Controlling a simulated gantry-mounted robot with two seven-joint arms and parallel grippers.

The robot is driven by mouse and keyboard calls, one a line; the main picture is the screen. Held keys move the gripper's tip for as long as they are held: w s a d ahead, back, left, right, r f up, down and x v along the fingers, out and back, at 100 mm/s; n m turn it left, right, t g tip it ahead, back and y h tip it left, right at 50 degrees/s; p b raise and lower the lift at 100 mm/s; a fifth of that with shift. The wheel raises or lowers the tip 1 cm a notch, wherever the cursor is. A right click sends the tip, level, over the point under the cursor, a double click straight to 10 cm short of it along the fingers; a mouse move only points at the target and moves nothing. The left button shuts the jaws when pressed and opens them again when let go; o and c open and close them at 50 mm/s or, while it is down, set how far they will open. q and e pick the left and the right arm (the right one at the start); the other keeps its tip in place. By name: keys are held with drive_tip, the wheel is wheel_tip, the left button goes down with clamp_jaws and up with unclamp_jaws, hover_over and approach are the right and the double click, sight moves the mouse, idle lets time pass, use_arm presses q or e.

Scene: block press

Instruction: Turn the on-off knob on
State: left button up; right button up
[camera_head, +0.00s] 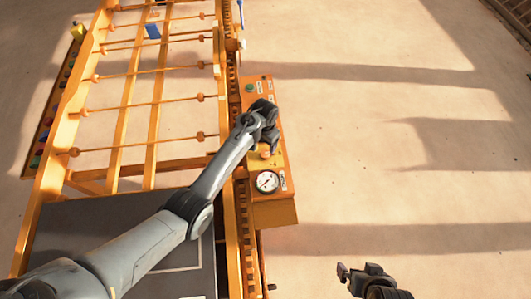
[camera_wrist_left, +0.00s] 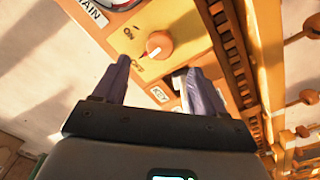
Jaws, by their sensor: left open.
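The on-off knob (camera_wrist_left: 160,44) is orange with a white mark, on a yellow plate of the control box. In the wrist view the mark slants toward the OFF label (camera_wrist_left: 137,65); the ON label (camera_wrist_left: 128,32) is farther up. In the head view the knob (camera_head: 265,153) shows just below my left gripper (camera_head: 264,128). In the wrist view my left gripper (camera_wrist_left: 155,72) is open, its dark fingers apart and empty, with the knob ahead of the gap between them, not held. My right gripper (camera_head: 347,272) is at the bottom right, away from the box; its jaw state is unclear.
A round gauge (camera_head: 267,182) sits beside the knob on the orange control box (camera_head: 274,212). A KEY label (camera_wrist_left: 158,95) is close to the fingers. A toothed rail (camera_head: 243,215) and an orange rod frame (camera_head: 122,112) lie left of the box.

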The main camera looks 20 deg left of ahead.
sight(265, 153)
use_arm(q)
wheel_tip(265, 153, down, 8)
drive_tip(key=b, duration=0.2)
drive_tip(key=shift+r+b, duration=0.2)
drive_tip(key=shift+b, duration=0.1)
drive_tip(key=c, duration=1.1)
drive_tip(key=shift+o, duration=0.2)
